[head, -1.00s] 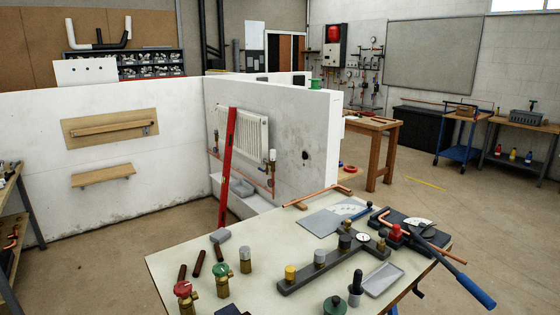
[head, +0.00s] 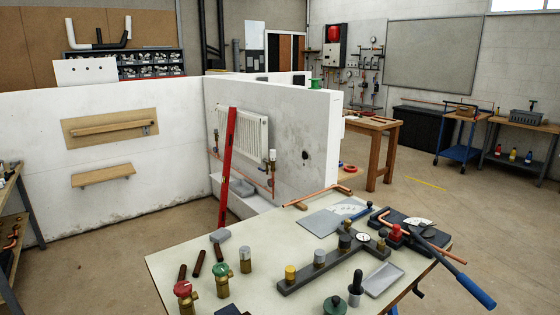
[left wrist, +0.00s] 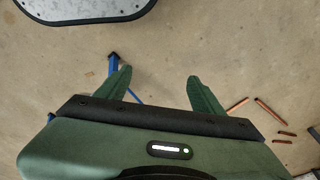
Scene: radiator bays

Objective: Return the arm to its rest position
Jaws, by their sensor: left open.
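My left gripper (left wrist: 160,90) shows in the left wrist view. Its two green fingers stand wide apart with nothing between them, over bare concrete floor. Neither arm nor gripper shows in the head view. My right gripper is in neither view.
A workbench (head: 262,262) with valves, a dark manifold bar (head: 333,262) and a blue-handled pipe bender (head: 450,265) fills the front. A red level (head: 228,165) leans by the radiator (head: 245,132) in the white bay. Copper-coloured pipe pieces (left wrist: 272,112) lie at the right in the left wrist view.

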